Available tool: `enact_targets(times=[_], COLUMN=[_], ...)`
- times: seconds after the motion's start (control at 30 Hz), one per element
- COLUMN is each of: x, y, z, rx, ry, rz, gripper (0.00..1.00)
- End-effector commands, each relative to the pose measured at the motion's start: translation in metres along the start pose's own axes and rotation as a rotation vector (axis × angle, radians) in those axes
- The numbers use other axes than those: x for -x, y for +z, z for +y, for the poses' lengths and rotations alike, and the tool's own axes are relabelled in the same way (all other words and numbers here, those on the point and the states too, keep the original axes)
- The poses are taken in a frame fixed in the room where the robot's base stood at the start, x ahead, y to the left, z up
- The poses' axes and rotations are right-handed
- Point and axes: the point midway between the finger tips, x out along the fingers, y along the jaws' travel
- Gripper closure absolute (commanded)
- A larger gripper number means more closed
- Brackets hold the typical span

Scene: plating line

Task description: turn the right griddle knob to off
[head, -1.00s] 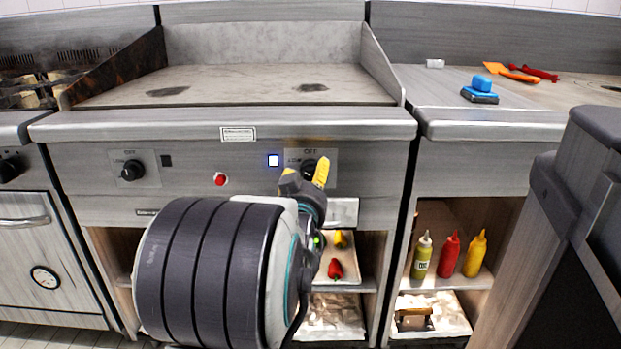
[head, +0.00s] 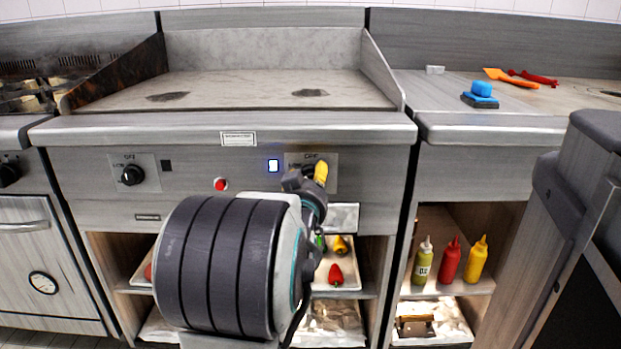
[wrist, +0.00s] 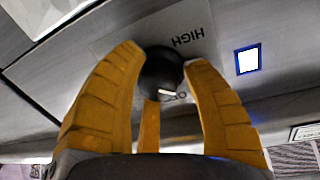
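The right griddle knob (wrist: 160,68) is a round black knob with a white mark. In the wrist view the mark points downward, toward partly hidden letters, and "HIGH" is printed above and to the right. In the head view the knob (head: 310,169) is largely covered by my gripper (head: 307,177). The yellow fingers of my gripper (wrist: 163,62) stand on both sides of the knob and appear to touch it, with a third finger below. The indicator (head: 273,166) left of the knob is lit white-blue.
The left griddle knob (head: 132,175) and a red button (head: 221,184) are on the same panel. The griddle's front ledge (head: 330,130) juts out above my gripper. Shelves below hold trays with peppers (head: 336,275); sauce bottles (head: 450,262) stand at the right.

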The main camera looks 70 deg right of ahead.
Motion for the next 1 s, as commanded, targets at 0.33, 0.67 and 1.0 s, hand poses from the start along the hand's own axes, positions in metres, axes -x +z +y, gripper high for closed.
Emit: enact_targets(times=[0.33,0.67,1.0], x=[-0.0001,-0.0005,-0.0009], y=[-0.0004,-0.0019,-0.0031], z=[0.0021,0.0026,0.0024], rx=[0.000,-0.038,-0.339], ry=[0.004,0.006,0.016], rz=[0.001,0.000,-0.031], gripper=[0.95,0.97,0.97])
